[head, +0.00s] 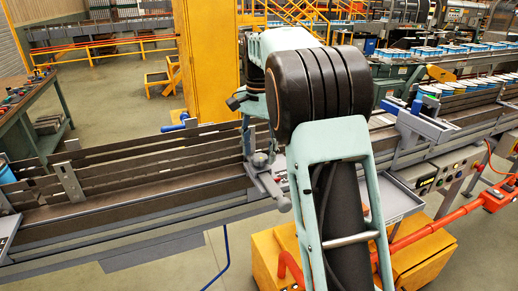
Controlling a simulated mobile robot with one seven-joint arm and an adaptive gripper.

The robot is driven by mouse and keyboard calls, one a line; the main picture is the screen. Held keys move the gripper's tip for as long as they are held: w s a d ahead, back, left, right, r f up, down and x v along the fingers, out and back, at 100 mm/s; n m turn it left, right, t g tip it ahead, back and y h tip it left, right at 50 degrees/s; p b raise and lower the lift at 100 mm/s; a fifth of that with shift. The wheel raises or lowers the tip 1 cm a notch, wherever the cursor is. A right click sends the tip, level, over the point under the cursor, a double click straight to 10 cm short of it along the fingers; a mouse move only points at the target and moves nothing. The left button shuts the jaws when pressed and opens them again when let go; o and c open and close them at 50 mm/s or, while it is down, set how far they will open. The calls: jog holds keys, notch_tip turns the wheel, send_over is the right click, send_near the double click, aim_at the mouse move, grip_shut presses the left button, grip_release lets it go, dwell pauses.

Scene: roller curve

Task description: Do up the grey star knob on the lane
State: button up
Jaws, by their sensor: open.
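The lane (130,180) is a long brown conveyor with slatted guide rails, running across the view. A small grey knob (260,160), seemingly the star knob, sits on a grey bracket at the lane's near rail; its lobes are too small to make out. My gripper (259,137) points down just above this knob, partly hidden by my arm. It is open, with its fingertips close to the knob; I cannot tell whether they touch it. The bracket (269,186) slopes down toward a rounded grey end.
A grey upright bracket (68,183) stands on the lane at left. Blue-and-white tins (430,91) fill the lanes at right. A control box (440,172) and a yellow cabinet (420,255) stand in front, with a red bar (435,226). A yellow pillar (208,60) rises behind.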

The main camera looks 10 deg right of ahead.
aim_at(259, 156)
jog(key=shift+r, duration=0.1)
notch_tip(259, 156, up, 12)
dwell(0.5)
